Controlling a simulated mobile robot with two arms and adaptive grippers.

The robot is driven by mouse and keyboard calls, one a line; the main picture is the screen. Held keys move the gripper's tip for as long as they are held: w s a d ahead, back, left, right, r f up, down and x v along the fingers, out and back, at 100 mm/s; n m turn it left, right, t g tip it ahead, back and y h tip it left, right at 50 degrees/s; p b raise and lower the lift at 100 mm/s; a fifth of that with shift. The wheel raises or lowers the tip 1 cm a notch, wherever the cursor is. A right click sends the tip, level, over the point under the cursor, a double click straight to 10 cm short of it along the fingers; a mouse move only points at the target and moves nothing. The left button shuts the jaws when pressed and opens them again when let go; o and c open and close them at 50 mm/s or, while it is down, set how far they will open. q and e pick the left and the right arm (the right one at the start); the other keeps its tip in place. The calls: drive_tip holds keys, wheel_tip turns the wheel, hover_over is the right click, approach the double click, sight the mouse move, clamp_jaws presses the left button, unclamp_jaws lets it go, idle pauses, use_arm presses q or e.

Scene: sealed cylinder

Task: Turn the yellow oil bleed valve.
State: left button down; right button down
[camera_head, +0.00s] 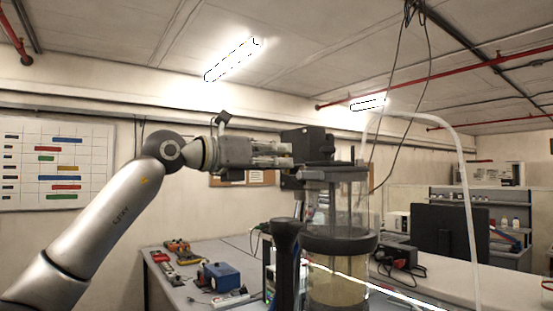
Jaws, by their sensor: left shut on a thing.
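The sealed cylinder (340,240) stands upright right of centre, with clear walls, a dark middle band and yellowish liquid in its lower part. A black block-shaped fitting (306,146) sits at its top left. My left gripper (290,161) reaches in level from the left, its fingers at this fitting. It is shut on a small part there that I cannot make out. I see no yellow valve; it may be hidden by the fingers or the black block. My right gripper is not in view.
A dark blue-black upright post (285,255) stands just left of the cylinder. A pale hose (466,180) arches over on the right. Behind, a workbench holds a blue box (221,276), several tools and a dark monitor (450,234). The space above the cylinder is mostly clear.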

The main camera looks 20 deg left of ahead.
use_arm(q)
drive_tip(key=shift+d+f+m, duration=0.2)
drive_tip(key=shift+m, duration=0.6)
drive_tip(key=c, duration=1.8)
unclamp_jaws()
drive_tip(key=o, duration=0.3)
drive_tip(key=shift+s+a+r, duration=0.15)
drive_tip(key=shift+s, duration=0.05)
drive_tip(key=shift+o, duration=0.2)
drive_tip(key=shift+s, duration=0.1)
drive_tip(key=v, duration=1.1)
drive_tip(key=shift+s+a, duration=0.25)
drive_tip(key=shift+a, duration=0.05)
